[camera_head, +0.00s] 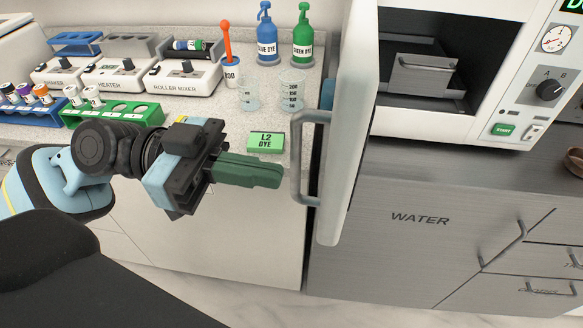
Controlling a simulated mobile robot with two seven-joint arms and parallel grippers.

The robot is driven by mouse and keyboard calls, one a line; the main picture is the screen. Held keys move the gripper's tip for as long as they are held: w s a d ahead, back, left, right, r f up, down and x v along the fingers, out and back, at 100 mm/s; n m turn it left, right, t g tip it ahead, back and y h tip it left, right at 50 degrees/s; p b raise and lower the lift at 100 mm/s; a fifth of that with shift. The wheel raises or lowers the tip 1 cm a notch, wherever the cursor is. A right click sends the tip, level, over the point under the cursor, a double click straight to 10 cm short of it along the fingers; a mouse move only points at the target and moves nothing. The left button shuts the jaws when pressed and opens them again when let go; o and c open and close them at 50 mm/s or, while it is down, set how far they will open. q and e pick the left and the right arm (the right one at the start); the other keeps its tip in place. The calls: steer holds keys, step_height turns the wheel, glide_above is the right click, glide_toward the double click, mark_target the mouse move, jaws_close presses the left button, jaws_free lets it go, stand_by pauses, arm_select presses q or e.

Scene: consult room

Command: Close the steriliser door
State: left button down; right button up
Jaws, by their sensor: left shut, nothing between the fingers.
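The white steriliser (486,120) stands on the counter at the upper right, with a grey tray (424,74) inside its dark chamber. Its door (352,130) is swung wide open toward me and shows nearly edge-on, left of the chamber. A grey bar handle (297,160) is on the door's left side. My left gripper (280,177) comes in from the left with its green fingers shut and empty. Its fingertips are just left of the handle in the picture; I cannot tell if they touch it. My right gripper is not in view.
A green L2 DYE box (266,142), beakers (291,90) and dye bottles (302,38) stand on the left counter behind my gripper. Tube racks (112,112) and mixers sit farther left. A grey WATER cabinet (410,240) is below the steriliser.

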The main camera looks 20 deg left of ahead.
mark_target(295, 179)
arm_select(q)
steer(key=d+p, duration=0.1)
steer(key=d, duration=0.1)
steer(key=d+p, duration=0.1)
steer(key=d, duration=0.1)
steer(key=shift+w, duration=0.4)
steer(key=shift+d, duration=0.1)
